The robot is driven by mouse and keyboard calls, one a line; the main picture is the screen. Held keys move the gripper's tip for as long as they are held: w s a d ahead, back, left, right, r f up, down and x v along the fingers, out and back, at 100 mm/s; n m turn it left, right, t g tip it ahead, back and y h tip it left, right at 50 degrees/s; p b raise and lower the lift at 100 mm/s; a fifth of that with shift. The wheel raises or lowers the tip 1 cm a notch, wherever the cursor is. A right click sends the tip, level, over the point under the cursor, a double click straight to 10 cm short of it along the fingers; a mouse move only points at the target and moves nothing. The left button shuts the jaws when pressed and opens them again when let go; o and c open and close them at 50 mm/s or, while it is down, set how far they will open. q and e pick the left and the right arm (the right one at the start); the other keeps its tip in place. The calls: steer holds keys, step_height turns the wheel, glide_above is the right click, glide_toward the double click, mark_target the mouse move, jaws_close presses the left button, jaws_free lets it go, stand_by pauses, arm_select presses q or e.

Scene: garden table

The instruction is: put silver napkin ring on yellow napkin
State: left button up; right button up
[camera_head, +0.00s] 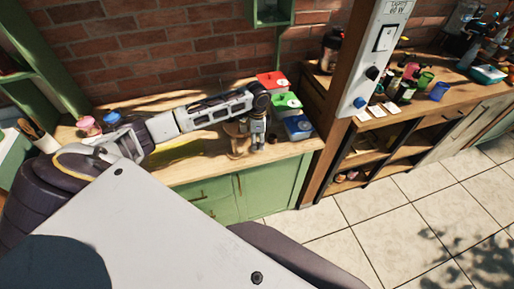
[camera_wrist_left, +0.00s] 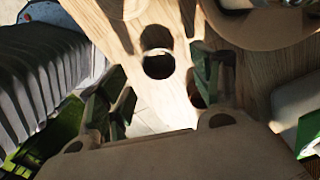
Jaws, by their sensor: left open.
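A yellow cloth-like patch (camera_head: 180,150), probably the yellow napkin, lies on the wooden counter, partly hidden behind my left arm. My left gripper (camera_head: 257,143) points down over the counter's right part, close to its front edge. In the left wrist view its two fingers (camera_wrist_left: 160,92) stand apart, with no object clearly held between them. A dark round shape (camera_wrist_left: 158,64) shows beyond the fingertips on the wood. I cannot tell whether it is the silver napkin ring or a shadow. No silver ring can be made out in the head view. My right gripper is not in view.
Red (camera_head: 271,81), green (camera_head: 287,102) and blue (camera_head: 298,126) boxes stand right of my left gripper. A brown wooden object (camera_head: 237,139) is close on its left. Pink (camera_head: 88,125) and blue (camera_head: 112,118) jars stand at the counter's left. A post (camera_head: 375,60) rises to the right.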

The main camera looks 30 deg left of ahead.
arm_select(q)
steer(key=shift+s+a+f+p, duration=0.1)
steer(key=shift+f+p, duration=0.2)
steer(key=shift+f, duration=1.7)
steer(key=shift+c, duration=0.5)
steer(key=c, duration=0.9)
steer(key=shift+r, duration=0.15)
steer(key=shift+r+b, duration=0.55)
steer(key=shift+r, duration=4.35)
